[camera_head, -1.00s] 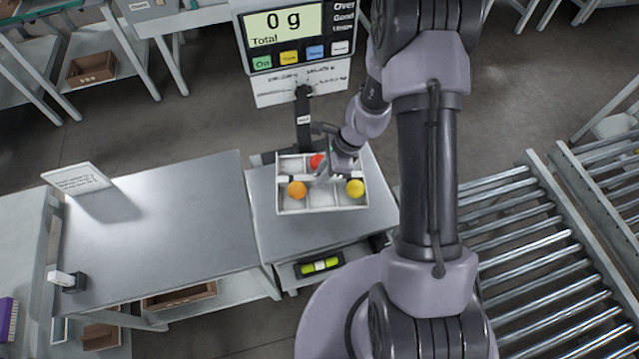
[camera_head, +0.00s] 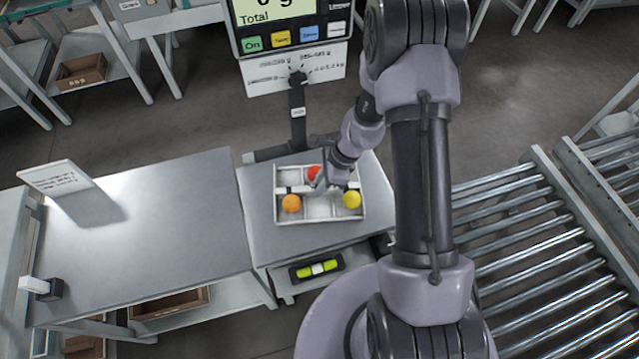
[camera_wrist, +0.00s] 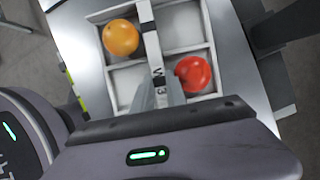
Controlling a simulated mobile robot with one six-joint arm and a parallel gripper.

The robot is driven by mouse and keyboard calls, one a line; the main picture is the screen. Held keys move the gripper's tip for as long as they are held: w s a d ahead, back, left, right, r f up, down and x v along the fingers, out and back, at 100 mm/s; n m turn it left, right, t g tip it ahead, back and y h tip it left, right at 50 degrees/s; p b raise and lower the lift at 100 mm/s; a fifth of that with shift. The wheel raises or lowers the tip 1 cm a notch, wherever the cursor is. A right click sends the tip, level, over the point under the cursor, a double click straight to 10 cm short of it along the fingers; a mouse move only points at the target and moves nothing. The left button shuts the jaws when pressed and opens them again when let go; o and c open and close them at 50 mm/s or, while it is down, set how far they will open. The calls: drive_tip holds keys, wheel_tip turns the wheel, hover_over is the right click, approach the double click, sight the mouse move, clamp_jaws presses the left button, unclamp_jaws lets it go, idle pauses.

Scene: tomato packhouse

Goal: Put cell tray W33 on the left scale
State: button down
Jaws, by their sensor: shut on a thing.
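Cell tray W33 (camera_head: 310,220) is a white compartmented tray holding an orange fruit (camera_head: 291,203), a red one (camera_head: 314,172) and a yellow one (camera_head: 351,200). My gripper (camera_head: 322,184) is shut on its white centre bar, where part of a "W3" label shows in the wrist view (camera_wrist: 155,50). The tray is level over the steel top of the scale (camera_head: 262,240); I cannot tell whether it touches. The scale display (camera_head: 275,12) is cut off at the top, with a zero partly visible. The fingers hide part of the tray's middle.
A wide steel table (camera_head: 150,240) adjoins on the left, with a sign (camera_head: 58,178) standing on it. A roller conveyor (camera_head: 530,250) is on the right. A spirit level (camera_head: 317,268) shows below the scale's front edge. The post (camera_head: 298,115) stands behind the tray.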

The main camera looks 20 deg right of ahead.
idle(0.3)
drive_tip(key=c, duration=1.3)
unclamp_jaws()
drive_tip(key=shift+c, duration=1.4)
drive_tip(key=shift+r, duration=0.15)
wheel_tip(320, 180, up, 7)
drive_tip(key=p, duration=0.6)
